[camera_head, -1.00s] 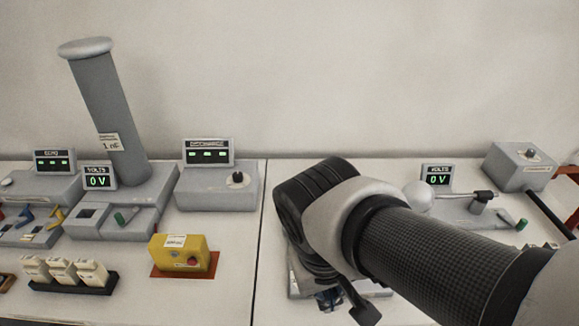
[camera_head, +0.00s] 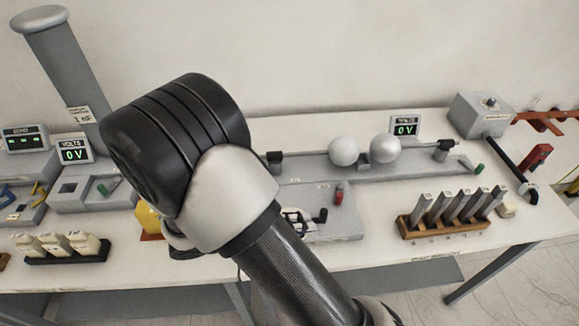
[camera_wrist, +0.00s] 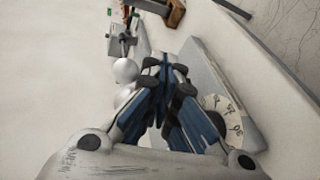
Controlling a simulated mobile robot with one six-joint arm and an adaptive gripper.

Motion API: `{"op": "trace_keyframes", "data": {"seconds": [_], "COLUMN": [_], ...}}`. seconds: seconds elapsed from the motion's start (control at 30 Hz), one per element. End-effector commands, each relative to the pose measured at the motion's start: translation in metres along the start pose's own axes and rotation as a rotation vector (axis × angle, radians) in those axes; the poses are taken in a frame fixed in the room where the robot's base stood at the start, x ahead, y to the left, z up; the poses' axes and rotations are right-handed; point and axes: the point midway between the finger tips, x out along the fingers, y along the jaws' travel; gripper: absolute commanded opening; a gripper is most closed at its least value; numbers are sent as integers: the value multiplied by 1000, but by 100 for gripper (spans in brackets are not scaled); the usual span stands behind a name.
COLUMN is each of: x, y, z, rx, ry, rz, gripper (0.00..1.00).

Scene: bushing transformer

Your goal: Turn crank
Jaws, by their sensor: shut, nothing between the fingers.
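The fingers of my gripper (camera_wrist: 165,65) fill the middle of the wrist view, with their tips together and empty. A grey device (camera_head: 345,228) with a small black arm (camera_head: 305,216) and a red knob (camera_head: 339,192) lies on the table, partly covered by my arm. I cannot tell whether that black arm is the crank. In the wrist view a grey panel (camera_wrist: 205,72) with a white numbered dial (camera_wrist: 228,112) lies just right of the fingers. I see no contact between the fingers and any crank.
Two silver spheres (camera_head: 343,151) stand on a long grey base behind the device. A wooden rack (camera_head: 448,226) of grey bars stands front right. A grey box (camera_head: 481,115) with a black rod is at back right. Three cream pieces (camera_head: 62,245) stand front left.

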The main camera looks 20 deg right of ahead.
Motion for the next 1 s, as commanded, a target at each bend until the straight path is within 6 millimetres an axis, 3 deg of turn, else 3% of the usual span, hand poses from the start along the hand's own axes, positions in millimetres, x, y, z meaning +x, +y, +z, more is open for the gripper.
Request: {"op": "trace_keyframes", "data": {"seconds": [0.2,0.43,0.67,1.0], "x": [-8,-12,3,56], "y": [-45,-75,-72,-52], "z": [-30,-42,-50,-73], "rx": [4,22,27,27], "ry": [231,391,405,402], "rz": [248,342,350,348], "gripper": [0,0,0,0]}}
